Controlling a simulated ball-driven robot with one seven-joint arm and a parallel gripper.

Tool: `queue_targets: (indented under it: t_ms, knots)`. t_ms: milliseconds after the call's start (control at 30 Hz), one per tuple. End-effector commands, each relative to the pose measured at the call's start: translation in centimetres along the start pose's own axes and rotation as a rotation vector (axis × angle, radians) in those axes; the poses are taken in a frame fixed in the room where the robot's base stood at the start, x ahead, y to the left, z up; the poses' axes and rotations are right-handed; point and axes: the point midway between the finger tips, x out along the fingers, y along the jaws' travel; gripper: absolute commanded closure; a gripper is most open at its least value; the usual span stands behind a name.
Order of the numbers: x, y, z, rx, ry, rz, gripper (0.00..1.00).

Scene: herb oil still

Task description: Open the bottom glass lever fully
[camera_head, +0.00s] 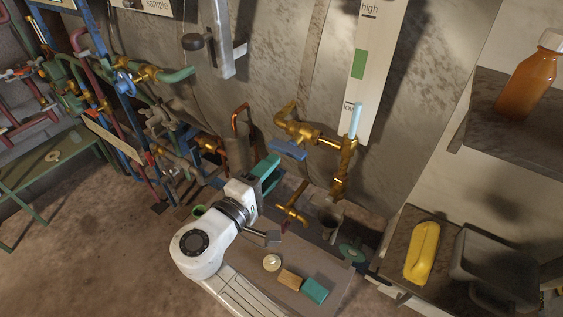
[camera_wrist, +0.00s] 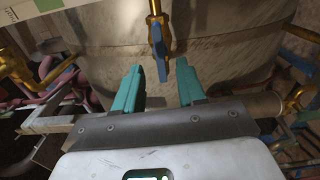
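A blue lever (camera_head: 290,150) sits on the brass valve fitting left of the sight glass (camera_head: 356,118) in the head view. In the wrist view a blue lever (camera_wrist: 161,60) hangs below a brass stem, ahead of and between my fingertips; I take it to be the same one. My gripper (camera_head: 268,172) has teal fingers and is just below and left of the lever in the head view. In the wrist view my gripper (camera_wrist: 157,76) is open, with nothing held between its fingers. Whether a finger touches the lever is not clear, but a gap shows on both sides.
A lower brass tap (camera_head: 291,213) sticks out below the lever. A copper pipe (camera_head: 238,118) and a metal cylinder stand left of it. A low bench (camera_head: 335,278) holds a sponge, a wooden block and a round pale item. A shelf (camera_head: 500,112) with an amber bottle is at the right.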

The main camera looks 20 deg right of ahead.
Motion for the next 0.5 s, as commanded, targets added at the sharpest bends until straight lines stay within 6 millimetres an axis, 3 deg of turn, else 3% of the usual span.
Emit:
queue_targets:
  t_ms: [200, 500]
  knots:
    - [-3.3, -0.1, 0.0, 0.001, 0.001, 0.0, 0.6]
    - [-4.3, 0.0, 0.0, 0.001, -0.001, 0.0, 0.6]
